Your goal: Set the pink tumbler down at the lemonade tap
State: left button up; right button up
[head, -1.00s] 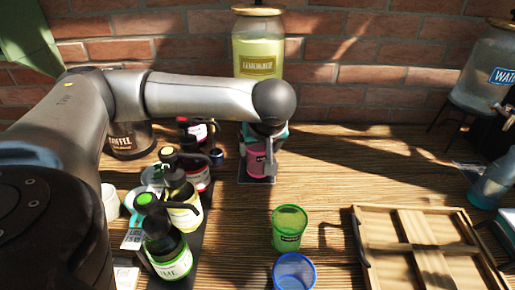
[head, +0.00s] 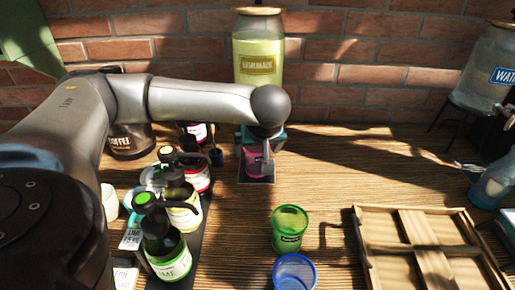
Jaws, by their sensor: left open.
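The pink tumbler (head: 256,163) stands on a small dark mat (head: 257,181) below the lemonade dispenser (head: 257,62) at the back wall. My left arm comes in from the left and passes in front of the dispenser's lower part. My left gripper (head: 265,148) is open at the top of the tumbler, and the wrist hides part of the tumbler's rim. The lemonade tap is hidden behind my arm. My right gripper is not in view.
A green tumbler (head: 289,229) and a blue tumbler (head: 294,273) stand at the front. A wooden tray (head: 418,210) lies at right. Several syrup bottles, one green-labelled (head: 170,262), stand at left. A water dispenser (head: 480,66) stands at back right. The table between is clear.

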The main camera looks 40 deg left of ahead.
pick_arm(q)
jog(key=shift+r, duration=0.25)
jog(key=p+v, duration=0.1)
jog(key=v, duration=1.1)
jog(key=shift+p, duration=0.35)
